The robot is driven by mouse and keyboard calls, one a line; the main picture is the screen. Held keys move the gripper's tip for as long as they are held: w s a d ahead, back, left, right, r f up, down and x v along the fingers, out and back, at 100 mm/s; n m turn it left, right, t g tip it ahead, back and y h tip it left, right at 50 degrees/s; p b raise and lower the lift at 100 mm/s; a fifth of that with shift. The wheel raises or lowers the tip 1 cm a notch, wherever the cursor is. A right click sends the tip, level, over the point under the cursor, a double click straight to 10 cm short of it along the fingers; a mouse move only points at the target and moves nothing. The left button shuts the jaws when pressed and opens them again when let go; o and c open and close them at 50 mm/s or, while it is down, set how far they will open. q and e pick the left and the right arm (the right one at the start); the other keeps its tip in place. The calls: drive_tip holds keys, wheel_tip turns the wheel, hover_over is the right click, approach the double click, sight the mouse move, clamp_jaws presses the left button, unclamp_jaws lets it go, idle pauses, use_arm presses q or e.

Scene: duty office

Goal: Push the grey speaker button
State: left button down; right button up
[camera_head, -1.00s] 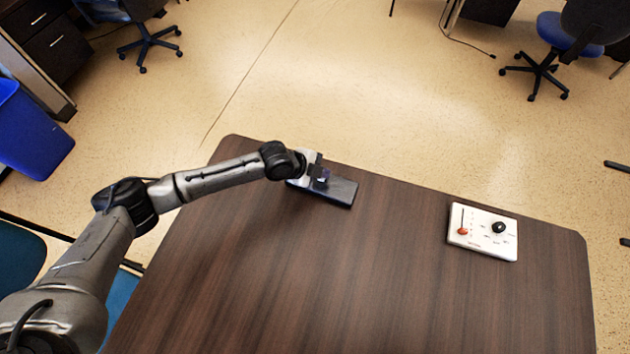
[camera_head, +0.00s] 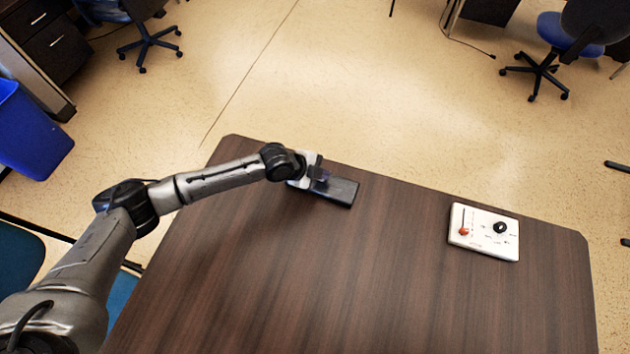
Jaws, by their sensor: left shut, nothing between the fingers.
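A dark grey flat box (camera_head: 342,191), which looks like the speaker, lies near the far edge of the brown table. My left gripper (camera_head: 318,181) is shut and empty, over the left part of this box. The gripper covers that part, so the grey button cannot be made out. I cannot tell whether the fingertips touch the box. My right gripper is not in view.
A white panel (camera_head: 472,243) with a red-knobbed slider and a black dial lies on the right of the table (camera_head: 350,290). The table between is clear. A blue bin (camera_head: 30,130) and office chairs stand on the floor beyond.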

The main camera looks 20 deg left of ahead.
use_arm(q)
drive_tip(key=shift+f, duration=0.25)
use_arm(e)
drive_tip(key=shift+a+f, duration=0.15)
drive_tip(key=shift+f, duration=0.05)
use_arm(q)
drive_tip(key=shift+r, duration=0.15)
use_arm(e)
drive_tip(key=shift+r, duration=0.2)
use_arm(q)
drive_tip(key=shift+r+p, duration=0.5)
drive_tip(key=shift+r, duration=0.05)
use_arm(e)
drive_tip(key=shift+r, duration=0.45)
use_arm(q)
drive_tip(key=shift+r, duration=0.1)
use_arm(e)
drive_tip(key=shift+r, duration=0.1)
use_arm(q)
wheel_tip(320, 180, up, 6)
drive_tip(key=p, duration=0.5)
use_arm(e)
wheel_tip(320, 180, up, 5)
